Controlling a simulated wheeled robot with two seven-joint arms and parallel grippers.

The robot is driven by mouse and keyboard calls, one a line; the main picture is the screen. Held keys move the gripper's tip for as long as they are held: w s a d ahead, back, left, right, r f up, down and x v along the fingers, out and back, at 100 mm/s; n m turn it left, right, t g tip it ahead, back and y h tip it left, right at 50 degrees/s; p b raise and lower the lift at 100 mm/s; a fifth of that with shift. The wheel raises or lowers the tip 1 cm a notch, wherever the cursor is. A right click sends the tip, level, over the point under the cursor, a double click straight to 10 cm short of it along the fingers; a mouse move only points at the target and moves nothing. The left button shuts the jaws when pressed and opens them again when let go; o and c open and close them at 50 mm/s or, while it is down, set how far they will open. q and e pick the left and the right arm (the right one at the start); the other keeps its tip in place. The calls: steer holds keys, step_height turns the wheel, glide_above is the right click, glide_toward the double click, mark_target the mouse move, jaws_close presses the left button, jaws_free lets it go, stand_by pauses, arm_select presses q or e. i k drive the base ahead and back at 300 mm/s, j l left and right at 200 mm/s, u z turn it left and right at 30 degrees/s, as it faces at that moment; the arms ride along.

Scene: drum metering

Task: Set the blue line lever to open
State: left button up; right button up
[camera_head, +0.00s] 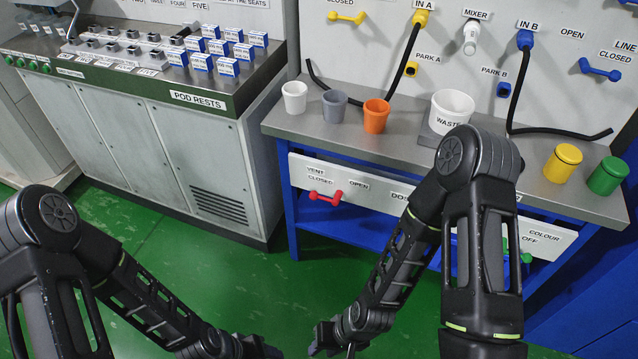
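The blue line lever (599,68) is on the upright white panel at the far right of the head view. It lies nearly level, tilted slightly down to the right, below the OPEN label and the LINE and CLOSED labels. My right gripper (328,345) is low at the bottom middle, over the floor and far from the lever, cut by the frame edge. My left gripper (262,349) is beside it at the bottom edge, mostly cut off. I cannot tell whether either is open or shut.
The metal bench (330,132) bears white, grey and orange cups, a WASTE bin (452,108), and yellow (562,164) and green (607,176) canisters below the lever. A black hose (516,90) hangs left of it. A red lever (326,198) is on the bench front.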

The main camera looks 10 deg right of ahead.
mark_target(614, 76)
steer(key=z, duration=1.8)
steer(key=i+l+u, duration=0.15)
steer(key=u, duration=0.15)
steer(key=i+l+u, duration=0.1)
steer(key=l+u, duration=0.2)
steer(key=l, duration=0.1)
